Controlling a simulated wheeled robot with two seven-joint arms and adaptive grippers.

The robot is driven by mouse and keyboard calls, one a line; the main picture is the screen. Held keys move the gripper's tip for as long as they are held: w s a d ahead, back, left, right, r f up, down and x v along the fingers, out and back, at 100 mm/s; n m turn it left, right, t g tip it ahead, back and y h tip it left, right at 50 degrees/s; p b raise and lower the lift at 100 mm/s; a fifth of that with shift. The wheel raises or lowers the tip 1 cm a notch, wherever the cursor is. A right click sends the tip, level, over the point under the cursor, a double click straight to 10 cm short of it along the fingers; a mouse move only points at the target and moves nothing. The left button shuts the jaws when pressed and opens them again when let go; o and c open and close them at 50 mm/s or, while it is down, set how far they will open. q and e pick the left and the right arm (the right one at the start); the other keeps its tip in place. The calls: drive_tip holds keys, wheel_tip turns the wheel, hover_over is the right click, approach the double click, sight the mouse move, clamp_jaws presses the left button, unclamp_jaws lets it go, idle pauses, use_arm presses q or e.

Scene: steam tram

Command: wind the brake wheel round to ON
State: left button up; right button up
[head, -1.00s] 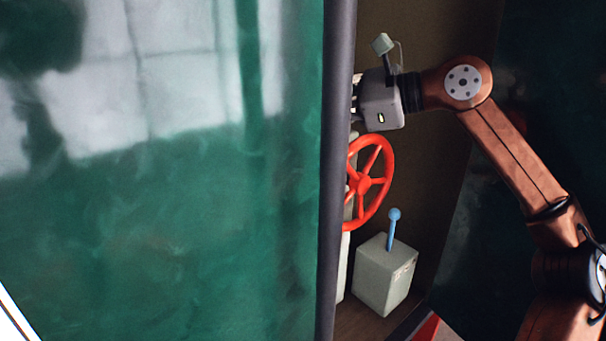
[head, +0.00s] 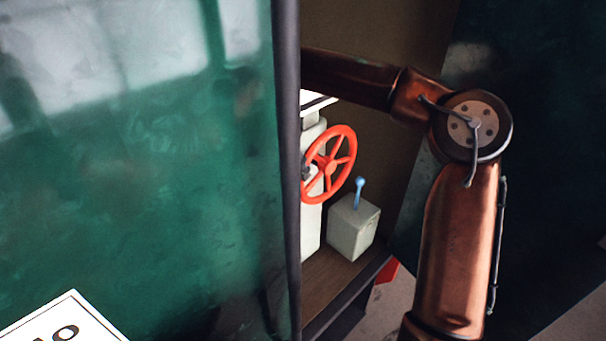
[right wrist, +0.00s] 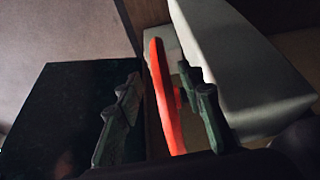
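The brake wheel (head: 331,166) is red with spokes and stands on a pale housing (head: 312,215), just right of the green panel's edge in the head view. No ON mark is readable. My right forearm reaches left above the wheel, and its gripper is hidden behind the green panel there. In the right wrist view my right gripper (right wrist: 158,78) is open. The red wheel rim (right wrist: 167,105) shows edge-on between its two dark fingers, with a gap visible on each side. My left gripper is not in view.
A large glossy green panel (head: 150,180) with a dark edge (head: 287,170) fills the left. A grey box (head: 353,228) with a blue-knobbed lever (head: 359,190) stands right of the wheel. A white lettered sign (head: 62,322) shows at the lower left.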

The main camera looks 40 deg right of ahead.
drive_tip(key=shift+p+x, duration=0.4)
drive_tip(key=shift+x, duration=2.7)
clamp_jaws()
